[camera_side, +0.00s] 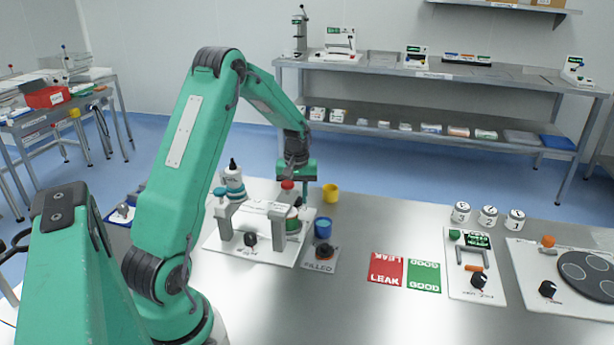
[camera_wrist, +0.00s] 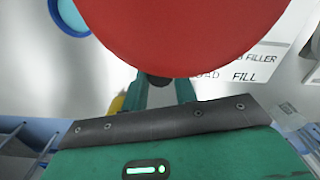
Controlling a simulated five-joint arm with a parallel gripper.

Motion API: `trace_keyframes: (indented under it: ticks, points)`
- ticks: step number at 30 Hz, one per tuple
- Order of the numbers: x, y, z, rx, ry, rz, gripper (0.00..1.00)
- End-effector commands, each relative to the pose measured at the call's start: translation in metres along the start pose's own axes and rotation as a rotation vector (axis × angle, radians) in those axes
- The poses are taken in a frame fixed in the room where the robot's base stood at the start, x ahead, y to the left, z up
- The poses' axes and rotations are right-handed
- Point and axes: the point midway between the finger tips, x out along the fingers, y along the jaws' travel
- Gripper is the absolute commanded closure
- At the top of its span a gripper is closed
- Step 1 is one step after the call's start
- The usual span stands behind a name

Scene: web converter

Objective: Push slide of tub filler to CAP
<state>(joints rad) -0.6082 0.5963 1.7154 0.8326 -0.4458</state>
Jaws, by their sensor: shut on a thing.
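The tub filler's white base plate (camera_side: 225,243) lies on the metal table left of centre in the side view. It carries a grey frame with two posts (camera_side: 278,232) and a black knob (camera_side: 250,239). My gripper (camera_side: 289,183) points down at the filler's back right, shut on a red knob (camera_side: 288,185). In the wrist view the red knob (camera_wrist: 185,30) fills the top and hides the fingertips. The printed words FILLER and FILL (camera_wrist: 244,77) show beside it; CAP is not readable. The slide's position cannot be told.
A blue cup (camera_side: 322,228) and a yellow cup (camera_side: 331,193) stand right of the filler. A FILLED pad (camera_side: 320,259) lies in front of them. A white bottle (camera_side: 233,177) stands behind. LEAK (camera_side: 386,269) and GOOD (camera_side: 424,276) cards lie further right.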

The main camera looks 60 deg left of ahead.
Motion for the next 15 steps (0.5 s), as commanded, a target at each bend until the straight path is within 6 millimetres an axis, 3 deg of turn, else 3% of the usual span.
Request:
trace_keyframes:
  ticks: [5, 6, 9, 15]
  points:
    - [-0.0005, 0.0064, 0.0012, 0.011, 0.005, 0.002, 1.0]
    - [-0.0005, 0.0065, 0.0012, 0.011, 0.005, 0.003, 0.66]
    - [-0.0005, 0.0062, 0.0013, 0.011, 0.005, 0.002, 0.5]
    - [-0.0004, 0.0047, 0.0011, 0.009, 0.003, 0.002, 0.5]
